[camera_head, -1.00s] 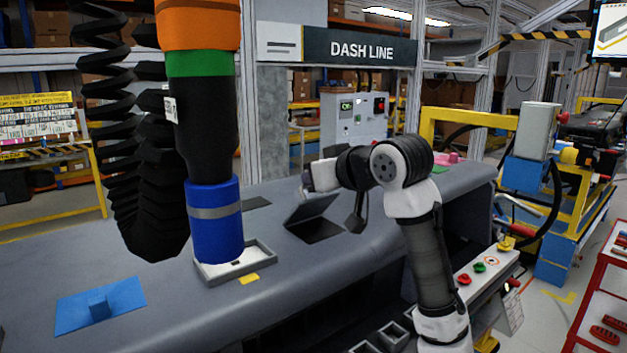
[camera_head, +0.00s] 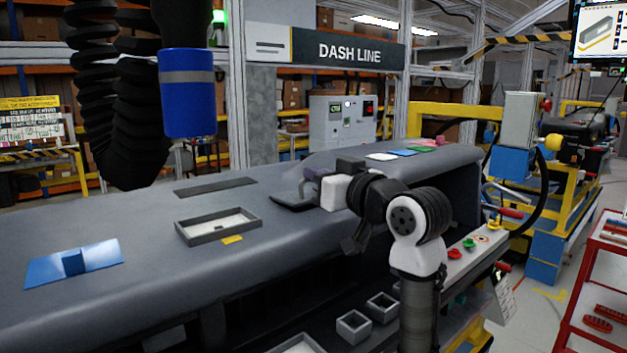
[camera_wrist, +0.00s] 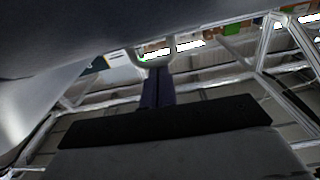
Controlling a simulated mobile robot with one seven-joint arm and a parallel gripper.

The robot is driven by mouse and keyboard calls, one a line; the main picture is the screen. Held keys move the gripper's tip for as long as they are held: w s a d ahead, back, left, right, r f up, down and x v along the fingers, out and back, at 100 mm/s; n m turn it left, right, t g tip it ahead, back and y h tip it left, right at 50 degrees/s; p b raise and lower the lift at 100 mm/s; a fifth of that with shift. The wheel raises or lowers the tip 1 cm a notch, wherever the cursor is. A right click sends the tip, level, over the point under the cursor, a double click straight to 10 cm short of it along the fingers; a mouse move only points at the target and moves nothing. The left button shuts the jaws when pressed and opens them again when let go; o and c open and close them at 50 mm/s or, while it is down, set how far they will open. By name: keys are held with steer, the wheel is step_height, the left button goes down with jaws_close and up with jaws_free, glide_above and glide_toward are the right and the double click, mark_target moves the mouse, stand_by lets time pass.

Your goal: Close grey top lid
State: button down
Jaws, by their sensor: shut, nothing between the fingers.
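The grey top lid (camera_head: 291,202) is a dark plate on the dashboard top, left of my gripper in the head view. It lies nearly flat; its right part is hidden by my gripper, and I cannot tell whether it is fully seated. My gripper (camera_head: 307,187) is low over the lid's right side, fingers together and holding nothing; I cannot tell whether it touches the lid. In the wrist view the purplish fingers (camera_wrist: 157,75) are side by side, and the grey dashboard surface (camera_wrist: 60,35) fills the upper left.
A grey tray (camera_head: 220,226) and a flat dark panel (camera_head: 215,187) lie left of the lid. A blue plate (camera_head: 75,264) with a raised block is further left. A blue cylindrical tool (camera_head: 188,95) hangs above. Coloured pieces (camera_head: 400,152) lie at the back right.

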steer(key=shift+s+d+f+b, duration=0.15)
steer(key=shift+s+f+b, duration=0.05)
steer(key=shift+f+b, duration=0.15)
stand_by(0.4)
